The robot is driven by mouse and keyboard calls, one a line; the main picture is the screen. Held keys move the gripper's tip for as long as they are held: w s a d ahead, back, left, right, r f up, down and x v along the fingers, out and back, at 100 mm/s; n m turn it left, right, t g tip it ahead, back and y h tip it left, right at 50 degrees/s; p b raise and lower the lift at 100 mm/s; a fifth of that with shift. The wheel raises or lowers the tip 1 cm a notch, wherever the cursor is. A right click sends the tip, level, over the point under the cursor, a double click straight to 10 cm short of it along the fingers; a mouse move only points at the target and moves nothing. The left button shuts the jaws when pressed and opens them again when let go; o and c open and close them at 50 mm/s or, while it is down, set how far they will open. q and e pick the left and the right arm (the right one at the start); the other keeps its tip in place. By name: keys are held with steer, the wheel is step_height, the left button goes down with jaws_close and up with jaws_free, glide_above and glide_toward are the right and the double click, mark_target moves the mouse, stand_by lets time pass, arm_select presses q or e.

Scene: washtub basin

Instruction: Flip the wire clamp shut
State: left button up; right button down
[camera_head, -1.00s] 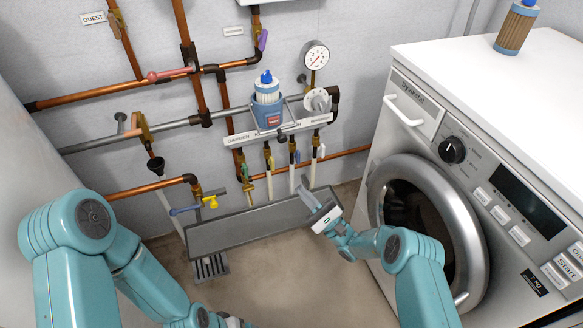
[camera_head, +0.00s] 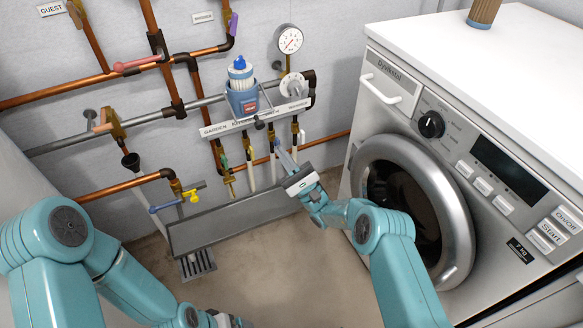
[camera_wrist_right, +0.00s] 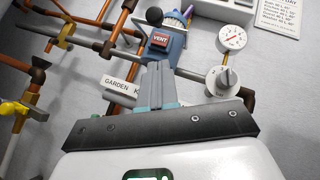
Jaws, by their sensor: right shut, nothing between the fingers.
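The blue filter housing (camera_head: 242,104) with a white, blue-capped cartridge (camera_head: 240,72) stands on the wall manifold. Its thin wire clamp (camera_head: 267,98) shows beside it and runs to a black ball knob (camera_head: 259,124), low in front. In the right wrist view the black knob (camera_wrist_right: 154,16) shows near the red VENT label on the housing (camera_wrist_right: 163,44). My right gripper (camera_head: 283,152) is shut and empty, below and right of the knob, apart from it. Its closed fingers (camera_wrist_right: 157,85) point toward the housing. My left gripper (camera_head: 228,320) is barely in view at the bottom edge; its fingers are hidden.
The labelled manifold strip (camera_head: 235,126) has several valves below it. A white dial (camera_head: 294,86) and a pressure gauge (camera_head: 288,39) sit right of the housing. A grey trough (camera_head: 230,224) lies below. The washing machine (camera_head: 385,95) stands close on the right.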

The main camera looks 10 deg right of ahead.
steer(key=a+r, duration=0.3)
steer(key=r, duration=0.2)
steer(key=shift+w+r, duration=0.3)
steer(key=shift+r, duration=0.1)
